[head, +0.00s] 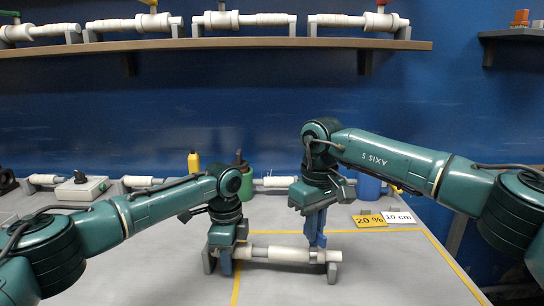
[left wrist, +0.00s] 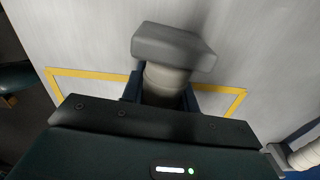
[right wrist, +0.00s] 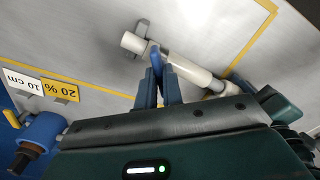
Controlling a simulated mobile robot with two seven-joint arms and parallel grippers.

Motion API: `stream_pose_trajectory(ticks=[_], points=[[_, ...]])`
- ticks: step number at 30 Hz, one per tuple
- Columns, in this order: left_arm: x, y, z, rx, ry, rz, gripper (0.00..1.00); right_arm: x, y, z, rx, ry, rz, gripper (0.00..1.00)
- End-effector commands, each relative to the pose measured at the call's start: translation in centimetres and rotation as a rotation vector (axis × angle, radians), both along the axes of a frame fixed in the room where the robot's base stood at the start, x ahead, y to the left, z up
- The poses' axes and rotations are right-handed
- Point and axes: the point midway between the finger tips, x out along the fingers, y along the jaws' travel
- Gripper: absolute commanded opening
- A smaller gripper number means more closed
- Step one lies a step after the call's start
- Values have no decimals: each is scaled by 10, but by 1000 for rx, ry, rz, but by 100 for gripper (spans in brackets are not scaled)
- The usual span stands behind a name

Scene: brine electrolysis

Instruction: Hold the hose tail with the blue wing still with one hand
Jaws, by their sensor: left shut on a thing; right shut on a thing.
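A white hose tail assembly (head: 280,254) lies level across grey supports on the table. My left gripper (head: 226,258) is shut around its left end. In the left wrist view, the fingers straddle the pale tube (left wrist: 165,85) just behind a grey block (left wrist: 174,46). My right gripper (head: 318,240) points down at the right part of the assembly. In the right wrist view, its blue fingers (right wrist: 158,88) are shut on an upright blue wing (right wrist: 155,58) beside the white tube (right wrist: 190,68). The fingers hide part of the wing.
A yellow-taped outline (head: 237,285) surrounds the work spot. A 20 % card (head: 370,221) and a 10 cm card (head: 398,217) lie at the right. Bottles and a grey box (head: 82,189) stand at the back. A shelf (head: 220,43) carries similar tubes. The front table is clear.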

Motion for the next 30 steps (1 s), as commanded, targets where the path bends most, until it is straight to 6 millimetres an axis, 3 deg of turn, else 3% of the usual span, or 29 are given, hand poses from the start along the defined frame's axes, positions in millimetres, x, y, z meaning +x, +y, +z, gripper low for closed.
stream_pose_trajectory(ticks=[8,9,17,25,30], points=[[0,1,0,2,0,1,0,0,-1,0,-2,0,13,0],[0,1,0,2,0,1,0,0,-1,0,-2,0,13,12],[0,1,0,1,0,1,0,0,0,0,-1,-1,12,33],[0,0,0,1,0,0,0,0,0,2,0,-1,12,34],[0,0,0,0,0,0,0,1,0,23,0,-4,10,34]])
